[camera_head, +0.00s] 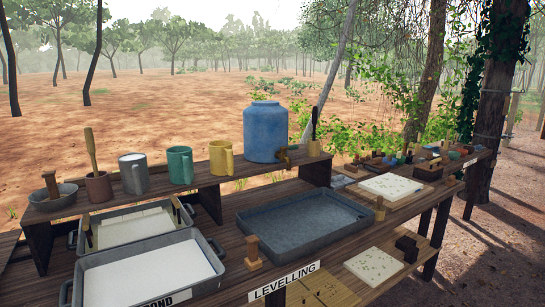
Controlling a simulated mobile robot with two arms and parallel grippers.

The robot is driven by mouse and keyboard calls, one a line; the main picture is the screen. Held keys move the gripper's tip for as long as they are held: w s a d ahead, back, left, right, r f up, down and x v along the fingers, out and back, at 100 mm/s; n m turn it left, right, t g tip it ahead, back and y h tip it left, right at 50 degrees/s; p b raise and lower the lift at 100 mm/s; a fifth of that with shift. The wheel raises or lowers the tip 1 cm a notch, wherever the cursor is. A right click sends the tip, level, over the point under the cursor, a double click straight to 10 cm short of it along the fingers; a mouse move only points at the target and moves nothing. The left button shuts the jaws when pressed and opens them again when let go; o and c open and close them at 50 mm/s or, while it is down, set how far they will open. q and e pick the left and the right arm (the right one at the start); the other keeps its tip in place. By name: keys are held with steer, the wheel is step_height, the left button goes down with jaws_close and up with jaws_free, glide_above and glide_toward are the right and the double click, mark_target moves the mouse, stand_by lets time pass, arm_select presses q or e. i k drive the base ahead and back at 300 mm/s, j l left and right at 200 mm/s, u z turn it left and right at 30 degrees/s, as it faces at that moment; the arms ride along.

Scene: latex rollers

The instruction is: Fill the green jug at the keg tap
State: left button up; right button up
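The green jug (180,168) stands upright on the raised wooden shelf, between a grey-white jug (134,175) and a yellow jug (221,160). The blue keg (266,132) stands further right on the same shelf, apart from the green jug. A small brownish shape (291,156) sits at the keg's lower right; I cannot tell whether it is the tap. The inside of the green jug is too small to read for any liquid. Neither of my grippers is in view.
A wooden cup with a stick (98,187) and a grey bowl (54,196) stand at the shelf's left. Below are white-filled trays (150,278) and an empty-looking grey tray (305,222). A small wooden post (253,253) stands near the bench's front edge.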

mark_target(284, 149)
steer(key=i+l, duration=0.1)
steer(key=l, duration=0.25)
steer(key=i+l+u, duration=0.1)
steer(key=l, duration=0.25)
steer(key=i+l+u, duration=0.15)
steer(key=u, duration=0.6)
